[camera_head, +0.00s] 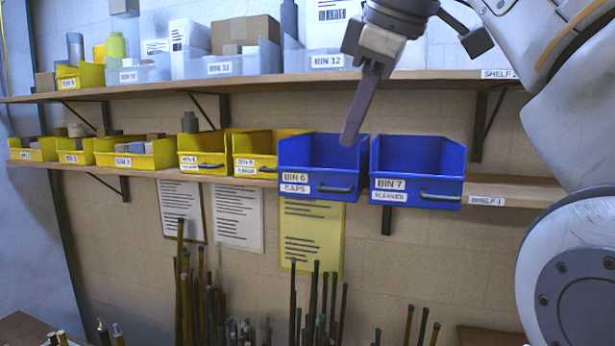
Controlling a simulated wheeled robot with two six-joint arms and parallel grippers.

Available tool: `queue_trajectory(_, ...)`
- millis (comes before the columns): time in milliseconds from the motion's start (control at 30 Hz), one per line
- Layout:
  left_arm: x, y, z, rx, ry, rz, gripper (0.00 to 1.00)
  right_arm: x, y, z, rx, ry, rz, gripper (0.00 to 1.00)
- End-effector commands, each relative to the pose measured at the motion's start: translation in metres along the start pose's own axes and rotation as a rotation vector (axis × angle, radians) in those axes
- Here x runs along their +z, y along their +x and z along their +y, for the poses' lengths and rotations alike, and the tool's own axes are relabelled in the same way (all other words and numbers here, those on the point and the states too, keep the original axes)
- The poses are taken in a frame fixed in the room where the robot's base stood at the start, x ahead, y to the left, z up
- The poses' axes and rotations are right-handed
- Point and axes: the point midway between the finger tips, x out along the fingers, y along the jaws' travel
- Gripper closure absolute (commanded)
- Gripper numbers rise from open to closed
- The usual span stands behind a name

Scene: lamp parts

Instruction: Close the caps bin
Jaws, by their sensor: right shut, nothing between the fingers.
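The caps bin (310,181) is a blue open-topped bin labelled BIN 6 CAPS on the lower shelf, with a dark handle on its front. Its front stands out past the shelf edge, about level with the blue bin beside it. My right gripper (350,138) comes down from the upper right. Its fingers are shut and empty, with the tips in front of or over the right part of the caps bin's opening. I cannot tell whether they touch it. The bin's inside is mostly hidden. My left gripper is not in view.
A blue bin labelled BIN 7 (418,170) sits close to the right. Several yellow bins, such as BIN 5 (258,163), stand to the left. The upper shelf (150,92) carries clear bins and boxes. Dark rods (316,310) stand upright below.

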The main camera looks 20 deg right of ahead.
Motion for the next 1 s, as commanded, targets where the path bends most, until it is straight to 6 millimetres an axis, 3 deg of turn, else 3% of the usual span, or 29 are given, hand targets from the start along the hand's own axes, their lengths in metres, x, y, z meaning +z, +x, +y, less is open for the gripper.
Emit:
queue_trajectory(267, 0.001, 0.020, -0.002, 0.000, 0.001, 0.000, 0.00, 0.002, 0.054, -0.003, -0.005, -0.001, -0.002, 1.00)
queue_trajectory(500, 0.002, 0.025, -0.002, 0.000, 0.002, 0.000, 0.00, 0.000, 0.100, 0.000, -0.003, 0.000, -0.002, 1.00)
queue_trajectory(700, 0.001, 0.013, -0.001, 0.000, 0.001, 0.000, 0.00, 0.002, 0.113, 0.025, -0.001, 0.002, -0.001, 1.00)
queue_trajectory(1000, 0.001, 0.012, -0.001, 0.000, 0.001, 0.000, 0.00, 0.003, 0.119, 0.031, 0.000, 0.000, 0.001, 1.00)
